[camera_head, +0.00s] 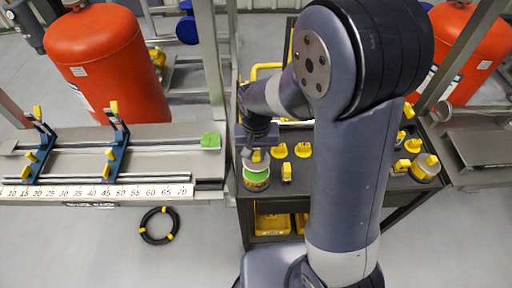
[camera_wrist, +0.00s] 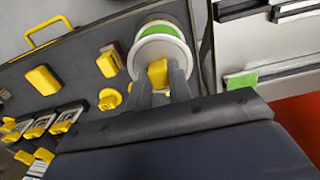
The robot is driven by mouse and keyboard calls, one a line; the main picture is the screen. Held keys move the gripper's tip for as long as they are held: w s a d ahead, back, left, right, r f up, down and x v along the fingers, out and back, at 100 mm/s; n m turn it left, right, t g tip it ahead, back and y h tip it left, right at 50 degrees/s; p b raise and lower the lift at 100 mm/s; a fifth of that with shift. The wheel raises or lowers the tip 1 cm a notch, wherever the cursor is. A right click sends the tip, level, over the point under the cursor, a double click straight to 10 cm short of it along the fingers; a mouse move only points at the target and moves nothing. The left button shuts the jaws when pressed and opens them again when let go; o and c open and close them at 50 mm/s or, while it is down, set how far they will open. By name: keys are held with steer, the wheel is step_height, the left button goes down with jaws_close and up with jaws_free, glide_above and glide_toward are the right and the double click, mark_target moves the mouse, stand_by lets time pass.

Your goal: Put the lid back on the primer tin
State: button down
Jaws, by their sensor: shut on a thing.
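In the wrist view the tin (camera_wrist: 158,30) shows as a pale rim with a green crescent at the top. My gripper (camera_head: 256,152) is over the tin. In the wrist view its two fingers (camera_wrist: 160,82) are shut on the yellow knob of the pale grey lid (camera_wrist: 158,52). The lid covers part of the tin's mouth in that view, leaving green visible on the far side. I cannot tell whether the lid touches the rim.
Yellow-based items (camera_head: 303,149) stand close right of the tin; a clear-topped yellow container (camera_head: 425,167) is at the far right. A yellow handle (camera_wrist: 45,30) rises from the bench edge.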

mark_target(256, 163)
steer(key=shift+f+b, duration=2.05)
steer(key=shift+f, duration=0.8)
steer(key=shift+f, duration=0.15)
steer(key=c, duration=0.7)
jaws_free()
steer(key=shift+r+p, duration=2.5)
steer(key=shift+r, duration=1.05)
